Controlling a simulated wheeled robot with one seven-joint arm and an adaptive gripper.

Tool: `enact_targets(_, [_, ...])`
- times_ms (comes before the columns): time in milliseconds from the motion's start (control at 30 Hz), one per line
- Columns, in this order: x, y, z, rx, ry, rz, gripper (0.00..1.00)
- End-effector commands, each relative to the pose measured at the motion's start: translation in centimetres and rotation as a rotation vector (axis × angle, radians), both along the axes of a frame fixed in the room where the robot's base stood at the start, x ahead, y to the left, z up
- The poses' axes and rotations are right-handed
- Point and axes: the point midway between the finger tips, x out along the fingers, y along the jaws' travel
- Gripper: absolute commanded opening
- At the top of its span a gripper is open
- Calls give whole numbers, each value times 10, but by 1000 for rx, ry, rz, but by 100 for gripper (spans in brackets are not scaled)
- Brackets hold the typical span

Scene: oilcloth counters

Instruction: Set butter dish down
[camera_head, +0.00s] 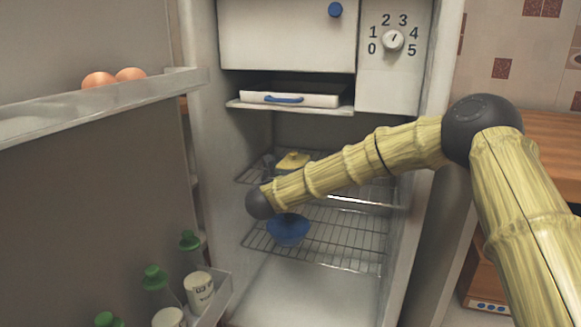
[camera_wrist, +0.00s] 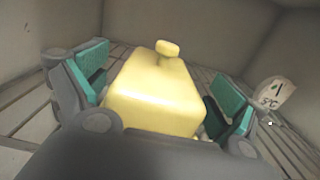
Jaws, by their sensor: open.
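The butter dish (camera_wrist: 152,95) has a yellow lid with a small knob. In the wrist view it sits between the two teal-padded fingers of my gripper (camera_wrist: 165,98), which stand apart from its sides. In the head view the yellow lid (camera_head: 292,161) shows on the upper wire shelf (camera_head: 357,197) inside the open fridge. My arm reaches in from the right and its dark wrist joint hides part of that shelf. The fingers cannot be made out in the head view. The underside of the dish is hidden.
A blue bowl (camera_head: 288,230) stands on the lower wire shelf (camera_head: 345,252). A white thermometer tag (camera_wrist: 274,95) is right of the gripper. The open door (camera_head: 90,210) is at left, with eggs (camera_head: 99,81) and green-capped bottles (camera_head: 190,241).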

Motion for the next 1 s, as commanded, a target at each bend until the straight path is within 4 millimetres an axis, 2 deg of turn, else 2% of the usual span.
enact_targets(167, [-4, 2, 3, 0, 1, 1, 96])
enact_targets(700, [-90, 29, 1, 0, 2, 2, 96])
enact_targets(1000, [-113, 36, -1, 0, 0, 1, 96])
